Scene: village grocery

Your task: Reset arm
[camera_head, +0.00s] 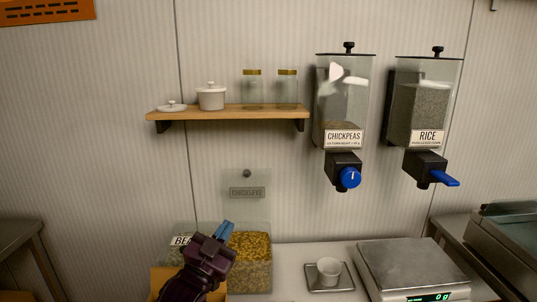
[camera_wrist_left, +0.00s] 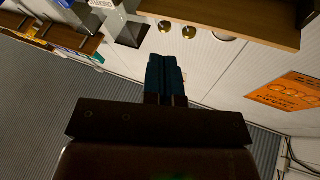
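My left gripper (camera_head: 225,230) comes in from the bottom of the head view, its blue fingers pointing up and right. It shows in front of a clear bin (camera_head: 254,262) of yellowish contents, and part of a "BEA..." label shows behind it. I cannot tell whether it touches the bin. In the left wrist view the two gripper fingers (camera_wrist_left: 164,76) lie side by side, closed together, with nothing seen between them. My right gripper is in neither view.
A wooden shelf (camera_head: 230,113) carries a white pot (camera_head: 211,98) and jars. A chickpeas dispenser (camera_head: 343,105) and a rice dispenser (camera_head: 424,105) hang on the wall. A white cup (camera_head: 328,271) on a small tray stands beside a scale (camera_head: 412,265) reading 0 g.

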